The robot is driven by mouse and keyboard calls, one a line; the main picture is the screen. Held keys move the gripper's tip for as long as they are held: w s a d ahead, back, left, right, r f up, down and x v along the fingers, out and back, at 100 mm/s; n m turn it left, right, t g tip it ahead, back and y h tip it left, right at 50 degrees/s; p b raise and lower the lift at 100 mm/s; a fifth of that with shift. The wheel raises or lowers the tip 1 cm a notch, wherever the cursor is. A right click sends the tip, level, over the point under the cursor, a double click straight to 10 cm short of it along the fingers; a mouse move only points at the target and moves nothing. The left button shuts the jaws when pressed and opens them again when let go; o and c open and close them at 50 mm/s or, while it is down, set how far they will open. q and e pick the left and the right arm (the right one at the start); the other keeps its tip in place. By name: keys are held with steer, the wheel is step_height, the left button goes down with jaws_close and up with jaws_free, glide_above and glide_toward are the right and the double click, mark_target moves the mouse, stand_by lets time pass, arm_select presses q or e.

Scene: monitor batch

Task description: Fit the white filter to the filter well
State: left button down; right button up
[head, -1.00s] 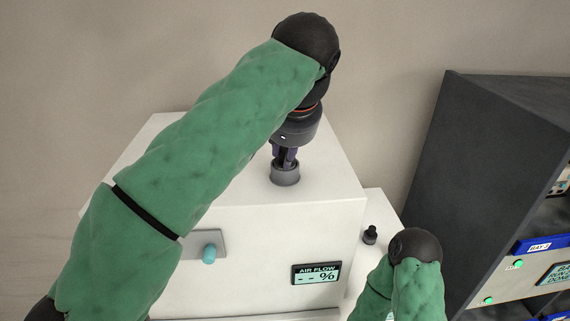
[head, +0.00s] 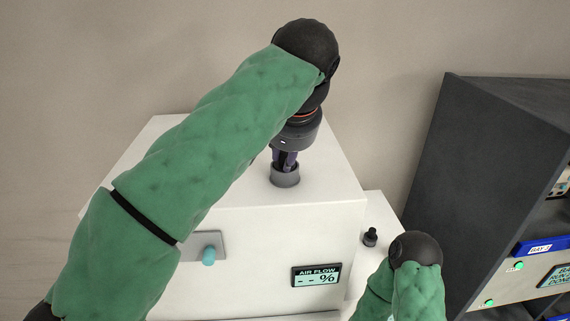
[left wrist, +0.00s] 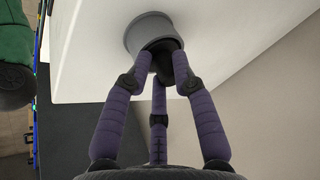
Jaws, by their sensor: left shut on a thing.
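A grey round cup, which looks like the filter well (head: 285,177), stands on top of the white machine (head: 225,190). It also shows in the left wrist view (left wrist: 150,24). My right gripper is not in view.
A small black part (head: 370,237) stands on the lower white ledge to the right. A dark rack (head: 480,170) stands farther right.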

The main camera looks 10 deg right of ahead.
arm_select(q)
steer(key=c, duration=1.2)
jaws_free()
steer(key=shift+f, duration=0.2)
steer(key=shift+o, duration=1.4)
steer(key=shift+w, duration=0.2)
steer(key=shift+s+r, duration=0.1)
steer(key=shift+s, duration=0.05)
